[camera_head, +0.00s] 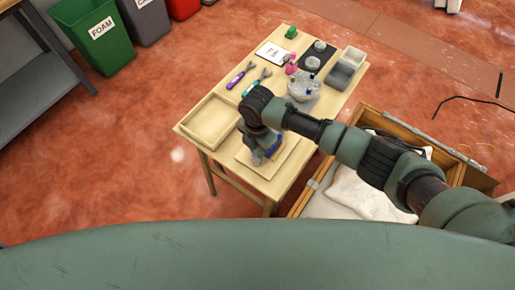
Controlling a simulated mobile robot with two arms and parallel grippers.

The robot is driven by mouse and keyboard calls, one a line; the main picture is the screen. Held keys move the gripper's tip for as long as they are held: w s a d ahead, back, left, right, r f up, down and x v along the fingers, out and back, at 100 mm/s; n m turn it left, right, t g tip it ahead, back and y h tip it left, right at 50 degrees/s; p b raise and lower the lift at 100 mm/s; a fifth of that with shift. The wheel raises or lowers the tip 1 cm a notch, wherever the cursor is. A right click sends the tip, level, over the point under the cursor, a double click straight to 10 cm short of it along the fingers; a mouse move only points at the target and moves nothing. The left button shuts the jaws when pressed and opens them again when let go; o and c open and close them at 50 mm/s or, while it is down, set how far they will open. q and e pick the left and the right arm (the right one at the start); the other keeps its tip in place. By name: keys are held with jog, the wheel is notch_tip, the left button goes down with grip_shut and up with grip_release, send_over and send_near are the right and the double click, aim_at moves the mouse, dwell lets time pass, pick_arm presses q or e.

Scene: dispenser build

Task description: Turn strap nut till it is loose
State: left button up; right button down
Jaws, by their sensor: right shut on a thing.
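My right arm reaches in from the right, and my right gripper (258,158) points down at the near end of the small wooden table. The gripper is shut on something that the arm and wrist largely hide. A small blue part (274,152) shows beside the gripper, above a pale square board (285,166). I cannot make out the strap nut or tell whether the gripped thing is this nut. My left gripper is out of view.
A shallow wooden tray (191,131) sits left of the gripper. Two hand tools (240,75), a grey round dish (303,87) and a grey bin (340,76) stand farther back. An open wooden crate (302,199) is right of the table.

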jog(key=shift+n, duration=0.6)
jog(key=c, duration=1.3)
grip_release()
notch_tip(320, 180, up, 8)
jog(key=shift+f+b, duration=0.1)
jog(key=shift+b, duration=0.65)
